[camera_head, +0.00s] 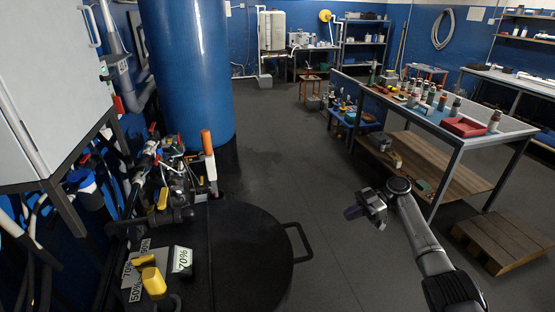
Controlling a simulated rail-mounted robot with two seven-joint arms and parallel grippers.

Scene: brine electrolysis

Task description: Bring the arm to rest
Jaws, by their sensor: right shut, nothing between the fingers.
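My right arm (428,245) comes in from the lower right and reaches up over the dark floor. My right gripper (352,212) is at its end, in open air between the round black lid and the workbench. It points left, its fingers are shut, and it holds nothing. It touches nothing that I can see. My left gripper is not clearly seen in this view.
A round black lid (245,262) with a side handle fills the lower middle, beside yellow-handled valves (153,282). A blue column (190,75) stands behind. A workbench (455,130) with bottles and a red tray (463,127) is at right, a wooden pallet (500,240) below. The central floor is clear.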

